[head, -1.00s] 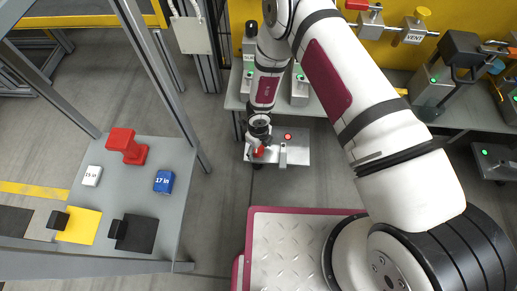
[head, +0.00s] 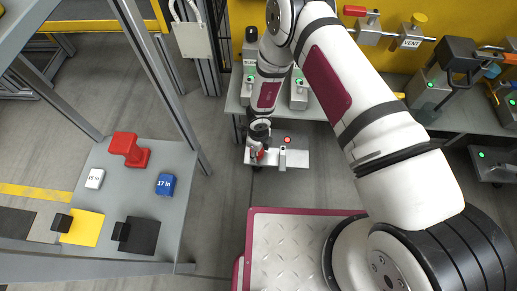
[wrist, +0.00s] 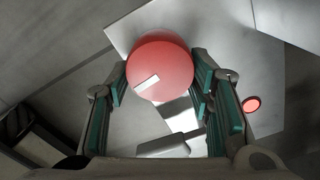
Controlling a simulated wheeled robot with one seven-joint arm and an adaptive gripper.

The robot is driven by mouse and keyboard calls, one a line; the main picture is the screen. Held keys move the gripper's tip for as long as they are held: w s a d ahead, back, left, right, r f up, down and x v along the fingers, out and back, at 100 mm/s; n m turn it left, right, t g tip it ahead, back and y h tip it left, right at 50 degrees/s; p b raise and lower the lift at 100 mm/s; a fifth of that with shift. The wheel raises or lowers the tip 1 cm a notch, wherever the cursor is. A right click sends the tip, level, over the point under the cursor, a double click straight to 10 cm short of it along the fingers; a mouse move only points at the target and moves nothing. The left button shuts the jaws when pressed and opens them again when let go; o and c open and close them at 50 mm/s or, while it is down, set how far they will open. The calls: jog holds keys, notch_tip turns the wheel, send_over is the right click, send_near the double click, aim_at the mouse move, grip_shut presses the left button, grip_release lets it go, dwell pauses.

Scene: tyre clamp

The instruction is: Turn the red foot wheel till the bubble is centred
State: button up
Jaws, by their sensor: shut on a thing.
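The red foot wheel (wrist: 160,72) is a round red knob with a white mark on its top, seen from above in the wrist view. My gripper (wrist: 160,82) is shut on it, with one green-padded finger on each side. In the head view, the wheel (head: 258,155) shows only as a bit of red under my gripper (head: 257,150), at the left end of a metal plate (head: 299,159). A small red round disc or light sits on the plate, in the head view (head: 287,140) and the wrist view (wrist: 252,105). I cannot make out a bubble.
A grey table (head: 192,215) at left holds a red block-like part (head: 128,150), a white 15 in block (head: 95,179), a blue 17 in block (head: 165,184), and yellow and black pads. A grey bench (head: 315,112) with several green-lit devices stands behind the plate. Floor between is clear.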

jog(key=n+p, duration=0.2)
jog(key=n, duration=0.2)
jog(key=shift+w, duration=0.15)
jog(key=n, duration=0.6)
jog(key=shift+w+n+p, duration=0.25)
jog(key=shift+n+p, duration=0.1)
jog(key=shift+n, duration=0.05)
jog(key=n, duration=0.5)
jog(key=shift+w+a+n, duration=0.15)
jog(key=shift+n, duration=0.15)
jog(key=n, duration=0.5)
jog(key=shift+w+a, duration=0.1)
jog(key=shift+a, duration=0.1)
jog(key=shift+n, duration=0.4)
jog(key=o, duration=1.1)
jog(key=shift+o, duration=0.2)
